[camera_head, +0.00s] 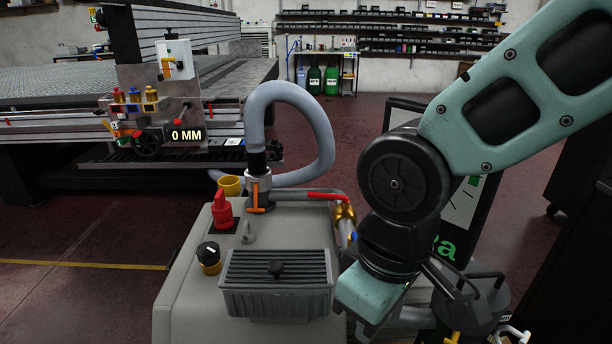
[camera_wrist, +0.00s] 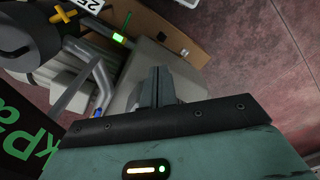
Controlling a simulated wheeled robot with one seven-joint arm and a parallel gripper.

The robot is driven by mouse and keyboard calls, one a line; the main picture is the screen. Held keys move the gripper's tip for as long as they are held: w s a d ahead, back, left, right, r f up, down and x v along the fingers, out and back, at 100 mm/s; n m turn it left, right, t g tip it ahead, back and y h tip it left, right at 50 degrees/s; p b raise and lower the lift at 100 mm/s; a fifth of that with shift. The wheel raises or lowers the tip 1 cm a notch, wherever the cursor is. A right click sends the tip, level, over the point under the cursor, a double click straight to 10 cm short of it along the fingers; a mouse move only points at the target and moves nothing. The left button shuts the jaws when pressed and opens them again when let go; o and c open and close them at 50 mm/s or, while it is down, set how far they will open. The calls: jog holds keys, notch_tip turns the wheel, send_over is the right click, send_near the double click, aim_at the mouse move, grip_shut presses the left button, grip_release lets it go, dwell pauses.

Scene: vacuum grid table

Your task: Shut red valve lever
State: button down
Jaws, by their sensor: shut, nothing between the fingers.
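The red valve lever (camera_head: 326,195) lies nearly level along a grey pipe on top of the grey machine. Its right end meets a brass valve (camera_head: 344,213). My wrist hangs in front and to the right of the lever in the head view, apart from it in the picture. The fingers are hidden there. In the wrist view my gripper (camera_wrist: 161,72) is shut and empty, with its fingers together over a grey surface. The red lever cannot be made out in the wrist view.
The grey machine (camera_head: 190,290) also carries an orange lever (camera_head: 256,197), a red switch (camera_head: 222,209), a black knob (camera_head: 208,251) and a ribbed grey box (camera_head: 277,285). A thick grey hose (camera_head: 322,140) loops behind. A dark panel with green letters (camera_head: 462,215) stands behind my arm.

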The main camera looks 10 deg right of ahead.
jog(key=w+a+r+m+p, duration=0.1)
jog(key=w+a+r+p, duration=0.1)
jog(key=w, duration=0.4)
jog(key=w+a+r+m+p, duration=0.1)
jog(key=w+r+m+p, duration=0.15)
jog(key=w, duration=0.35)
jog(key=m+t+h+p, duration=0.2)
jog(key=m+t+p, duration=0.35)
jog(key=p, duration=0.95)
send_over(327, 198)
jog(key=w+a, duration=0.1)
jog(key=w, duration=0.2)
notch_tip(327, 198, down, 2)
jog(key=m+g, duration=0.2)
notch_tip(327, 198, down, 11)
jog(key=p, duration=0.3)
jog(key=shift+s, duration=0.2)
jog(key=shift+r, duration=0.1)
